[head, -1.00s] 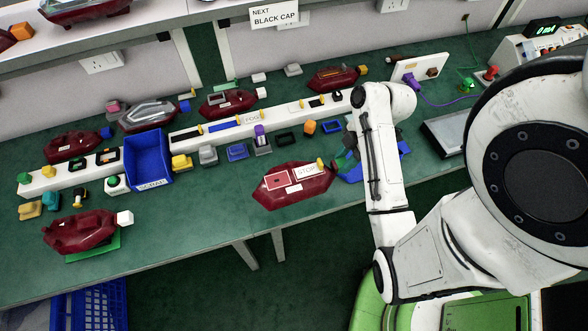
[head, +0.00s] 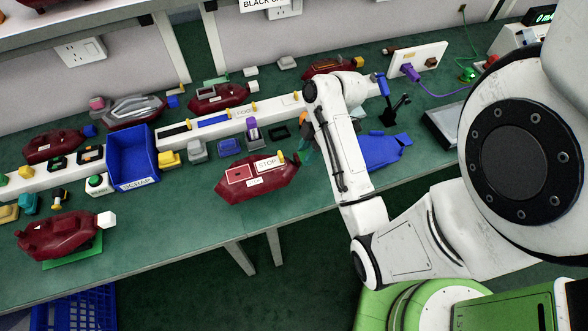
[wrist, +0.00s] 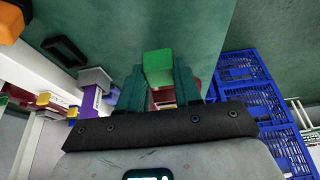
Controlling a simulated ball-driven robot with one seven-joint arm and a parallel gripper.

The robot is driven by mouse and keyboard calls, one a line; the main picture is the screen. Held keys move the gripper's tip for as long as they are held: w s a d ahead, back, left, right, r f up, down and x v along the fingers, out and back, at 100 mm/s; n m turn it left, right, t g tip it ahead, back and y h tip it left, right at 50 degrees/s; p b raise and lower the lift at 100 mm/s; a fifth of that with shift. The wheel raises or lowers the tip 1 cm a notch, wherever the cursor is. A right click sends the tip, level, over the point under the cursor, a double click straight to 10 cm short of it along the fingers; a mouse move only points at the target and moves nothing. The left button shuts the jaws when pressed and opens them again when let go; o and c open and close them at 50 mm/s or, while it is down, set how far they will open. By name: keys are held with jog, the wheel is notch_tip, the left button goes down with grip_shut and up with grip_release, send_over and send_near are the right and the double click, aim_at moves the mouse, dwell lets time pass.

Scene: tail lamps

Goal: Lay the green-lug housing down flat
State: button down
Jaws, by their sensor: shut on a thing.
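The dark red housing (head: 257,180) with a red square label and a STOP label shows at the front middle of the bench in the head view. Its labelled face is turned towards the head camera, and its right end is tilted slightly up in the picture. My gripper (head: 304,150) is at that right end. In the wrist view the teal fingers of my gripper (wrist: 157,78) are shut on a green block, the green lug (wrist: 158,62). Dark red shows behind it between the fingers. I cannot tell whether the housing touches the bench.
A blue bin (head: 133,160) stands left on the bench. A white rail (head: 232,118) with small parts runs behind the housing. Another red housing (head: 58,235) lies on a green pad at front left. A blue part (head: 385,150) lies right of my arm. Green bench is bare around the housing's left.

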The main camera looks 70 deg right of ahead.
aim_at(294, 157)
jog(key=w+f, duration=0.1)
jog(key=f, duration=0.1)
jog(key=w+f+p, duration=0.1)
jog(key=w+f, duration=0.1)
jog(key=shift+w+f, duration=0.15)
jog(key=shift+w, duration=0.15)
jog(key=shift+a+f, duration=0.1)
jog(key=shift+f, duration=1.5)
jog(key=c, duration=0.8)
grip_release()
jog(key=p+v, duration=0.2)
jog(key=v, duration=0.9)
jog(key=shift+s+a+f+m+g+h+p, duration=0.15)
jog(key=shift+s+a+m+g+h, duration=0.35)
jog(key=shift+a+m, duration=2)
jog(key=shift+s+a+f+m+g+h+p, duration=0.1)
jog(key=shift+s+a+m+g+h+p, duration=0.3)
jog(key=shift+a, duration=4.3)
jog(key=shift+s+a+f+m+g+h+p, duration=0.1)
jog(key=shift+s+a+m+g+h, duration=0.8)
jog(key=shift+a, duration=2.7)
